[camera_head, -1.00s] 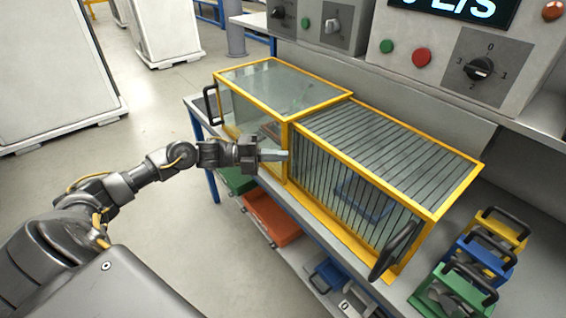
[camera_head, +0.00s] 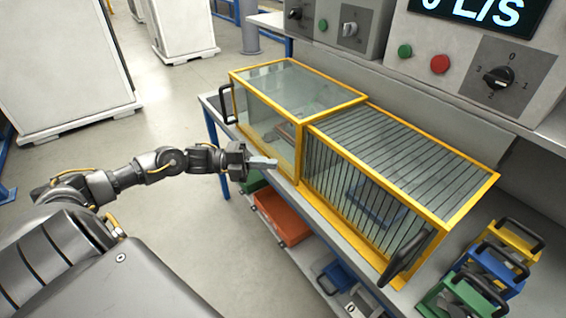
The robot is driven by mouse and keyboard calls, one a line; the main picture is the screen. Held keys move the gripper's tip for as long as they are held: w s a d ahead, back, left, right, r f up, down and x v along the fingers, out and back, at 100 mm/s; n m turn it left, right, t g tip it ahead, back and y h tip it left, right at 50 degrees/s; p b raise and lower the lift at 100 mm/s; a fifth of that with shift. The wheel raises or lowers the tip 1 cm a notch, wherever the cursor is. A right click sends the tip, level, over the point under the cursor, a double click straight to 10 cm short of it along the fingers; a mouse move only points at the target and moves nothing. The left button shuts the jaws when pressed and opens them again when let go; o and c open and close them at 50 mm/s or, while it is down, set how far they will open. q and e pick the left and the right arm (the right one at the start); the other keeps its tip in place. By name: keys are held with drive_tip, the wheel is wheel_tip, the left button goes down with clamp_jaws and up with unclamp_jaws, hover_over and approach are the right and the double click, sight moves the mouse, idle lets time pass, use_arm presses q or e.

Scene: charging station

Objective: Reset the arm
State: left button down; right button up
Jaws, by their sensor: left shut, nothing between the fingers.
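My left gripper (camera_head: 262,163) reaches in from the left on my arm (camera_head: 150,167). Its fingers are together and hold nothing. It hangs in front of the yellow-framed glass case (camera_head: 300,88), near the case's lower front corner, with the tip over the table's front edge in the picture. I cannot tell whether it touches anything. My right gripper is out of view.
A slatted yellow-framed case (camera_head: 400,150) adjoins on the right, with a black handle (camera_head: 408,257). Yellow, blue and green carriers (camera_head: 470,295) stand at the lower right. An orange bin (camera_head: 282,218) sits below the table. The floor (camera_head: 180,240) at left is open.

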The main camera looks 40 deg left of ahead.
use_arm(q)
drive_tip(key=shift+s+a, duration=0.35)
drive_tip(key=shift+a, duration=0.15)
